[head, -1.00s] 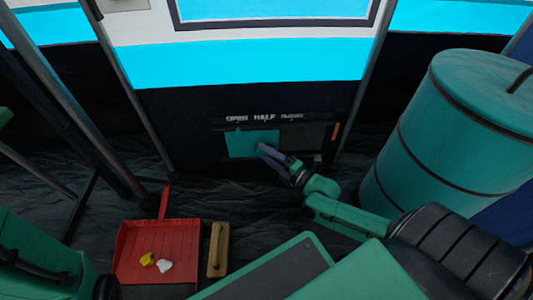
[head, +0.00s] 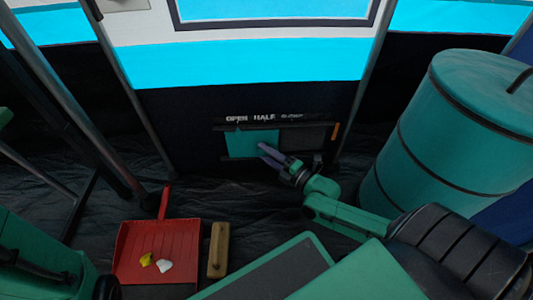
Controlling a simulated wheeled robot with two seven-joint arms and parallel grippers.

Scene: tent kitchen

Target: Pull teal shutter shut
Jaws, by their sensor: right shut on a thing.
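The teal shutter (head: 250,143) is a flat panel in a dark frame low on the tent wall. It covers the left part of the frame, under the word OPEN. To its right is a dark mesh opening (head: 303,138), under the end of the label row (head: 264,119). My right gripper (head: 264,150) reaches in from the right, its fingers at the shutter's right edge. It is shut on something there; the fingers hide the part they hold. My left gripper is not in view; only my left arm shows at the lower left.
A large teal barrel (head: 450,150) stands at the right, near my right arm. A red dustpan (head: 145,240) with yellow and white scraps and a brown brush (head: 218,250) lie on the floor at the front left. An orange strip (head: 334,131) marks the frame's right end.

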